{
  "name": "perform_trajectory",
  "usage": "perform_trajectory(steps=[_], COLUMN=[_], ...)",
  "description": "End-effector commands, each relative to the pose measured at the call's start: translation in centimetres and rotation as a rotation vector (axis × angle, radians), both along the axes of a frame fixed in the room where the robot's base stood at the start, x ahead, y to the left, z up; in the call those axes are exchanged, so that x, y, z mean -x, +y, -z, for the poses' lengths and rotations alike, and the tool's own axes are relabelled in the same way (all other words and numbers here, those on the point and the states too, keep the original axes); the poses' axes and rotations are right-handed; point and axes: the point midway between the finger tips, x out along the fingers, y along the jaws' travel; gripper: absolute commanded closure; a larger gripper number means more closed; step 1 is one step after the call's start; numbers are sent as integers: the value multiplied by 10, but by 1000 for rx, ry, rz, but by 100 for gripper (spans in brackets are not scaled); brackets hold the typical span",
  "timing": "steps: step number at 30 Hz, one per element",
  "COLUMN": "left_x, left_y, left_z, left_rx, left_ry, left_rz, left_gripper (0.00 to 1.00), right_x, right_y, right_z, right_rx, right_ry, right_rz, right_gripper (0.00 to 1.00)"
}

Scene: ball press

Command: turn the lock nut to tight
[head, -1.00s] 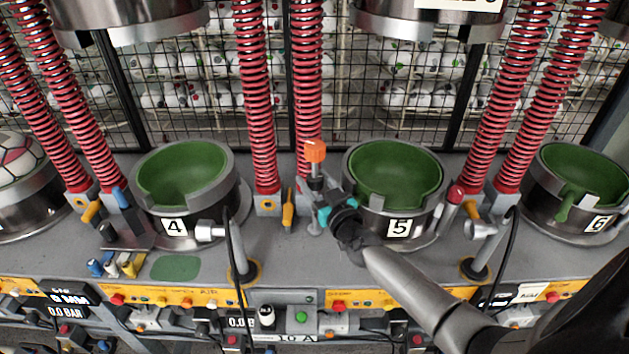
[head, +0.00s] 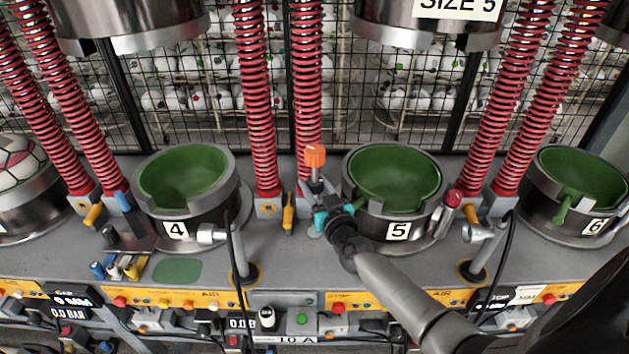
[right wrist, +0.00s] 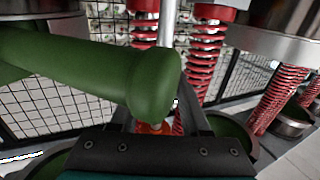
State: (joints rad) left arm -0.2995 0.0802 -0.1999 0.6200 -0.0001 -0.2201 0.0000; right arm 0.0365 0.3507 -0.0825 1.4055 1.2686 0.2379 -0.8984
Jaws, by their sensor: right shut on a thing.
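The lock nut, as far as I can tell, is on the upright fitting with the orange cap (head: 315,156), left of the green-lined cup marked 5 (head: 397,178). My right gripper (head: 317,190) reaches this fitting from the front right, just below the cap. It is shut on it; its fingers hide the exact contact. In the right wrist view, orange (right wrist: 155,128) shows between the fingers, partly covered by a green rounded bar (right wrist: 95,70) close to the camera. My left gripper is not in view.
Red-sleeved columns (head: 307,95) stand behind the fitting. A yellow-handled lever (head: 288,213) is to its left. The cup marked 4 (head: 182,180) and a jointed grey post (head: 235,245) stand further left. A panel with buttons (head: 302,318) runs along the front.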

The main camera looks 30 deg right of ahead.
Motion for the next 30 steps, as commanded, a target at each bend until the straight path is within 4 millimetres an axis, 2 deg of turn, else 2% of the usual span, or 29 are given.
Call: perform_trajectory(steps=[1,6,13,21,30], left_x=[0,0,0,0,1], left_y=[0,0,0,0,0], left_z=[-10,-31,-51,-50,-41], left_rx=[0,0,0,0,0], left_ry=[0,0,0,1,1], left_rz=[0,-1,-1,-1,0], left_gripper=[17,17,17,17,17], right_x=[0,0,0,-1,0], right_y=[1,2,3,2,1], right_z=[-3,-5,-2,1,1], right_rx=[-6,-8,-9,-6,-3], right_ry=[3,3,5,1,0], right_rz=[23,128,312,527,676], right_gripper=[100,100,100,100,100])
